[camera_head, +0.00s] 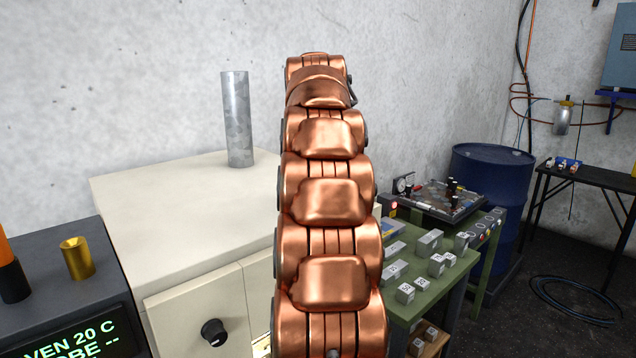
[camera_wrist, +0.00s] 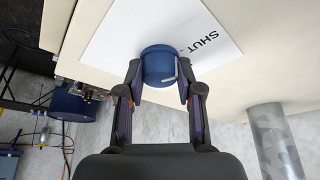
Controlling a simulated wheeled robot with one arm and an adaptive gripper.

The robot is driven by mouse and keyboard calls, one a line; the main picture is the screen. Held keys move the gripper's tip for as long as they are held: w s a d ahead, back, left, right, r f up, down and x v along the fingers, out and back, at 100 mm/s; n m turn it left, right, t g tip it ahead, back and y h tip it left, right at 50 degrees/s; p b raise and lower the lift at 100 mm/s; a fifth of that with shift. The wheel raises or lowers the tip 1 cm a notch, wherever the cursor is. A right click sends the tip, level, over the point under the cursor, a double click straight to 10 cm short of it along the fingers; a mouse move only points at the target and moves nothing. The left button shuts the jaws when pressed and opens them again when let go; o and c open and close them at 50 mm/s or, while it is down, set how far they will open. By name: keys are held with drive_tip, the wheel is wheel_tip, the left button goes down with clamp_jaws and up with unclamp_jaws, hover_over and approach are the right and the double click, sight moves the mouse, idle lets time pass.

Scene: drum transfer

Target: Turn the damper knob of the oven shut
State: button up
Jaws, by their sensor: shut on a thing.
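The damper knob (camera_wrist: 158,66) is a round blue knob on a white plate (camera_wrist: 120,40) on the cream oven, seen in the wrist view. The word SHUT (camera_wrist: 200,40) is printed on the plate, up and to the right of the knob. A short pale mark (camera_wrist: 170,79) shows on the knob's lower right side, near the right finger. My gripper (camera_wrist: 160,80) has one finger on each side of the knob and is shut on it. In the head view my copper arm hides the knob and gripper; the cream oven (camera_head: 180,195) shows to its left.
A grey metal pipe (camera_head: 237,118) stands on the oven and also shows in the wrist view (camera_wrist: 275,140). A black knob (camera_head: 214,332) is on the oven front. A dark display box (camera_head: 60,290) stands left. A green table (camera_head: 425,315) with metal blocks and a blue drum (camera_head: 490,175) are right.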

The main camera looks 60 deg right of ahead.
drive_tip(key=o, duration=1.2)
drive_tip(key=shift+c, duration=0.2)
drive_tip(key=shift+r, duration=0.2)
drive_tip(key=v, duration=0.7)
drive_tip(key=shift+a, duration=0.1)
drive_tip(key=shift+s, duration=0.15)
